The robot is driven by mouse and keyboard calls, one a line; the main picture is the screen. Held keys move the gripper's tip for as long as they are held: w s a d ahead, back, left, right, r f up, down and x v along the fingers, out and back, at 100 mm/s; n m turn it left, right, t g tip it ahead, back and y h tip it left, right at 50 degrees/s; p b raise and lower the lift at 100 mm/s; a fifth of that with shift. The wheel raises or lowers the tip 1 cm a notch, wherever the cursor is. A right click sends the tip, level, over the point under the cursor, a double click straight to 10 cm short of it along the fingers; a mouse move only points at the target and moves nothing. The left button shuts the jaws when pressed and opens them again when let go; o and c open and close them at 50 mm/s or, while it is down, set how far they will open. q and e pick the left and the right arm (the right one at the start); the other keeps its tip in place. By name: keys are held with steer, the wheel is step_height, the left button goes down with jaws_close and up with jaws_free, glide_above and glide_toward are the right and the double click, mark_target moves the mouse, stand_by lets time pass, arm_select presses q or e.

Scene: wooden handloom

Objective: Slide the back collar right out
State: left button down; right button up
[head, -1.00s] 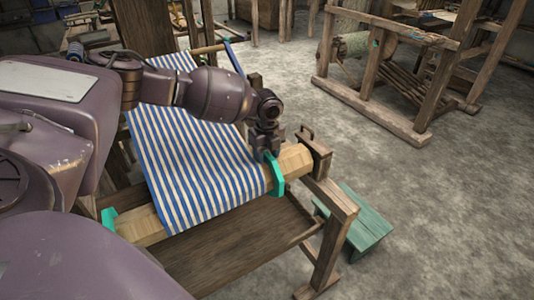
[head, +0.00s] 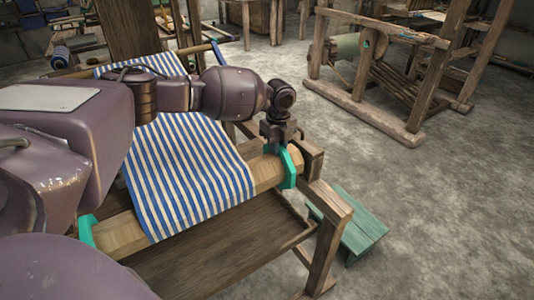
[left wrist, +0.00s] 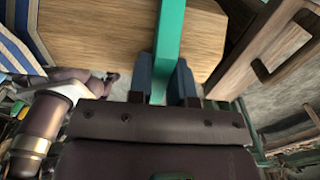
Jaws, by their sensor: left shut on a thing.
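A teal collar (head: 289,168) sits around the light wooden beam (head: 268,173), close to the beam's right end and the end post. Bare wood shows between this collar and the edge of the blue-and-white striped cloth (head: 190,165). My left gripper (head: 279,146) is shut on the collar's upper edge from above. In the left wrist view, the teal collar (left wrist: 170,45) runs between the two dark blue fingers (left wrist: 162,75) across the beam face. A second teal collar (head: 87,231) is around the beam's left end, partly hidden by my arm. My right gripper is not in view.
The wooden end post (head: 312,160) stands just right of the held collar. A green stool (head: 350,225) is on the floor to the right. Another wooden frame (head: 385,75) stands behind, with open floor between.

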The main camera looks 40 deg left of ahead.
arm_select(q)
steer(key=shift+w+f, duration=0.1)
steer(key=shift+w, duration=0.15)
steer(key=shift+r, duration=0.25)
steer(key=c, duration=1.5)
jaws_free()
steer(key=o, duration=0.5)
steer(key=shift+w+d+f, duration=0.1)
steer(key=shift+w+d, duration=0.05)
steer(key=shift+w, duration=0.05)
steer(key=shift+c, duration=0.2)
steer(key=shift+s, duration=0.1)
steer(key=shift+r, duration=0.2)
step_height(320, 180, up, 10)
steer(key=p, duration=0.1)
steer(key=shift+r, duration=0.25)
